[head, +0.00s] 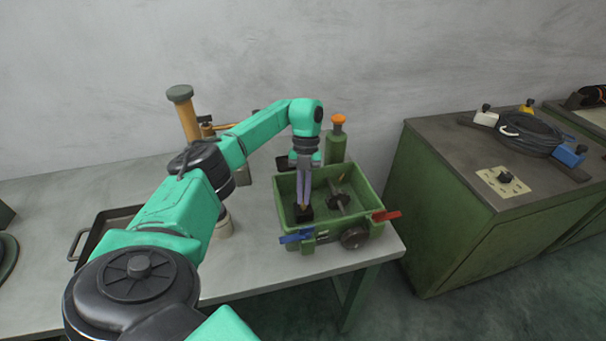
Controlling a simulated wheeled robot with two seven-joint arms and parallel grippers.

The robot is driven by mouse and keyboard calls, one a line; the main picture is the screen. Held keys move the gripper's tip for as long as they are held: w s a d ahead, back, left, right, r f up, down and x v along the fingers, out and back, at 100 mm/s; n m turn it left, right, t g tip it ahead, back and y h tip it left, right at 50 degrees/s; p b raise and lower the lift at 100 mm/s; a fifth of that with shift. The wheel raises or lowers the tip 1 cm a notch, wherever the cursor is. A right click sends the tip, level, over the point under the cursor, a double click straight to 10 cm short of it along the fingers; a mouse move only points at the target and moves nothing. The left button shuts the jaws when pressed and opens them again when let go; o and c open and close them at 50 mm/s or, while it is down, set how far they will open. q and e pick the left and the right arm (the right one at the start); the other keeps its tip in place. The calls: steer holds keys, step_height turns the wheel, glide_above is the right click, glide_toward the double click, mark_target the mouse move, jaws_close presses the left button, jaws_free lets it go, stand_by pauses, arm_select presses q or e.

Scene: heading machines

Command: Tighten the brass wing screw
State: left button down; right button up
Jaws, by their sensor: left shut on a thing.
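My left gripper (304,204) reaches straight down into a green open-topped box (346,226) on the table. Its long grey fingers are close together above a small black block (305,215) inside the box. It is shut, and a small tan patch shows between the fingertips. I take this to be the brass wing screw, though the fingers hide most of it. A grey shaft with a round disc (338,200) lies in the box to the right of the fingers. My right gripper is not in view.
A red handle (386,215) and a blue handle (296,237) stick out from the box. A green cylinder with an orange top (337,140) stands behind it. A dark tray (97,230) lies at left. A green cabinet (430,190) stands to the right, across a gap.

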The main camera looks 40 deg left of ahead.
arm_select(q)
steer(key=m+y, duration=0.1)
steer(key=m, duration=0.2)
steer(key=shift+d+f+m+g, duration=0.1)
steer(key=shift+f+m+g, duration=0.05)
steer(key=shift+m+g, duration=0.25)
steer(key=m+y, duration=0.1)
steer(key=m, duration=0.1)
steer(key=shift+d+m, duration=0.1)
steer(key=shift+m, duration=0.2)
steer(key=m+y+p, duration=0.1)
steer(key=m+y, duration=0.1)
steer(key=m, duration=0.2)
steer(key=shift+s+d+m, duration=0.1)
steer(key=shift+m, duration=0.2)
steer(key=shift+d+m+t+y+p, duration=0.1)
steer(key=shift+m+t+y+p, duration=0.35)
steer(key=shift+m, duration=1.05)
